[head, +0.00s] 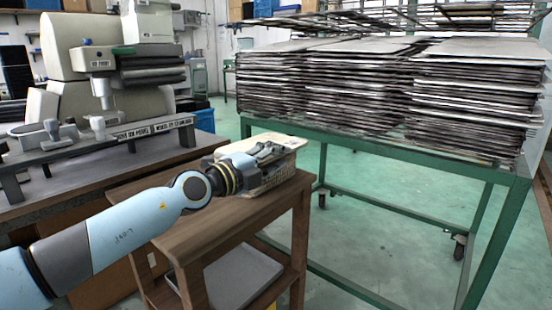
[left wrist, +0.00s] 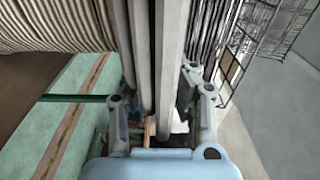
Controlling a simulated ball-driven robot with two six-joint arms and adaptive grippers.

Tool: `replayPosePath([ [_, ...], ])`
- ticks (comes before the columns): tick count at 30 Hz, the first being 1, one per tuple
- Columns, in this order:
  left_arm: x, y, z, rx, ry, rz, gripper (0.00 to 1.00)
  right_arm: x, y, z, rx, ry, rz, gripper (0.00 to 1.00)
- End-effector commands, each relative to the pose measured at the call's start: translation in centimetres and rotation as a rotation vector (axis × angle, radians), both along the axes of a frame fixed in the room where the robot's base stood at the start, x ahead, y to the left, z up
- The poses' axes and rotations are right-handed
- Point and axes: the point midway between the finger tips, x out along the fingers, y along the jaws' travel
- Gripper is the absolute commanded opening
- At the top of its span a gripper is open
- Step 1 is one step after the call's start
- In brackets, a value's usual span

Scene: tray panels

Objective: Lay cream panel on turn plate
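A low block with a pale cream top (head: 285,143) sits at the far end of the small wooden table; I cannot tell whether its top is a separate cream panel or which part is the turn plate. My left gripper (head: 268,153) is at its near side, partly over it. In the left wrist view, the two fingers of my left gripper (left wrist: 160,95) stand apart, with long pale grey edges (left wrist: 172,60) running between them. Whether the fingers press on these edges is not clear. My right gripper is not in view.
Stacks of thin grey panels (head: 360,75) fill a green wheeled frame (head: 400,153) to the right. The wooden table (head: 228,212) has a grey tray (head: 235,277) on its lower shelf. A large machine (head: 110,65) stands on a bench at the left.

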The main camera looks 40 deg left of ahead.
Motion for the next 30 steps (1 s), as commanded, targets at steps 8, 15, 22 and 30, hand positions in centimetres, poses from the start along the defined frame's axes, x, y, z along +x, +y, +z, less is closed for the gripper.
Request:
replayPosePath([
  [8, 0.0, 0.0, 0.1, 0.001, -0.001, 0.000, 0.31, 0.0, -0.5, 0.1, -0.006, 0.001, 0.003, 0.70],
  [15, -2.1, 0.3, 0.5, 0.003, 0.002, -0.001, 0.31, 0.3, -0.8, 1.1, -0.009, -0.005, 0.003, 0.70],
  [22, -7.4, 1.0, 0.2, 0.005, 0.004, -0.003, 0.31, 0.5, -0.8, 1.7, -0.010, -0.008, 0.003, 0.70],
  [30, -11.3, 1.6, 0.1, 0.004, 0.001, -0.002, 0.31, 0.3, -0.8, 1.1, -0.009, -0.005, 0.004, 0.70],
])
